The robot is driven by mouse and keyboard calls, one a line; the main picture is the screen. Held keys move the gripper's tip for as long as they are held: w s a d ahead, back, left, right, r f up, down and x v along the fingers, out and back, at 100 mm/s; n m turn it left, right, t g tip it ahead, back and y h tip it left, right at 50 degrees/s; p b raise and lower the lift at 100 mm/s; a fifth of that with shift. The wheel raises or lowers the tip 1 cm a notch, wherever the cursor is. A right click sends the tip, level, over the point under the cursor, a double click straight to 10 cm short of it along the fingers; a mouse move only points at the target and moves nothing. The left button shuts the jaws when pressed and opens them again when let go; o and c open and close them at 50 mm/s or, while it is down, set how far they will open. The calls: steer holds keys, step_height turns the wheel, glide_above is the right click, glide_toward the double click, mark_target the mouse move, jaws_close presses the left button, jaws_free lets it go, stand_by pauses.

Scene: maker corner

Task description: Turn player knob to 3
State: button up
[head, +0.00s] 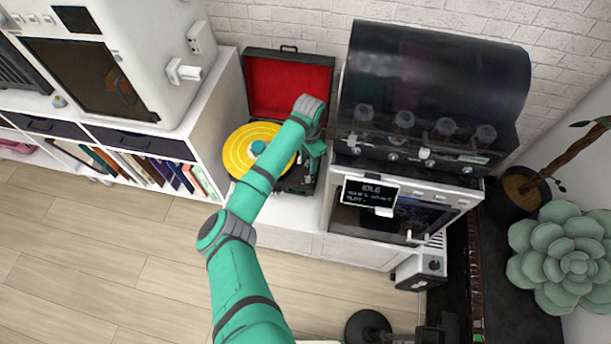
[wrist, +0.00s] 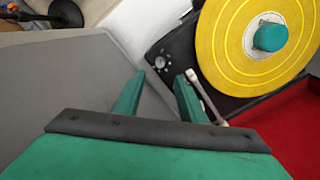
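The record player (head: 290,84) is an open case with a red-lined lid and a yellow platter (head: 238,158). The platter also shows in the wrist view (wrist: 228,65), with a teal piece at its centre. A small round knob (wrist: 160,63) with pale marks sits on the black deck corner in the wrist view; its setting is too small to read. My gripper (wrist: 160,80) is open and empty, its two teal fingers apart, with the knob showing just past the gap between the tips. In the head view my arm hides the knob.
The pale tonearm (wrist: 202,95) lies close beside my right finger in the wrist view. In the head view a black-hooded machine (head: 430,90) with a display reading IDLE (head: 370,192) stands right of the player. A white bookshelf (head: 215,125) stands to the left.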

mark_target(308, 178)
step_height(308, 178, down, 11)
steer(key=shift+r, duration=0.2)
stand_by(0.3)
jaws_close()
